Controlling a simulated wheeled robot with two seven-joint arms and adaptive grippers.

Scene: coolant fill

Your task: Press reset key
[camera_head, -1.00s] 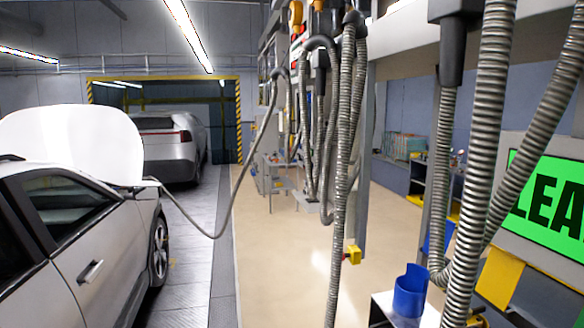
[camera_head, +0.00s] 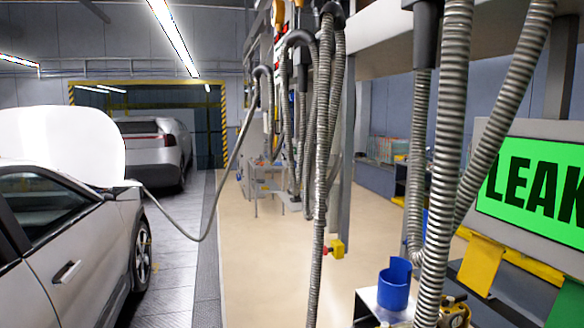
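Neither of my grippers is in view. No key that I can make out as the reset key shows. A small yellow box (camera_head: 337,249) with a red spot on its left side is at the lower part of a grey post. A screen (camera_head: 540,190) at the right shows large black letters "LEAK" on green, cut off by the picture edge. Grey ribbed hoses (camera_head: 448,150) hang in front of its left side.
A white car (camera_head: 70,240) with its hood raised stands at the left, with a hose running to it. A second car (camera_head: 152,150) is behind it. A blue cup-like holder (camera_head: 394,287) sits on a white stand at lower right. Open beige floor (camera_head: 265,270) lies in the middle.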

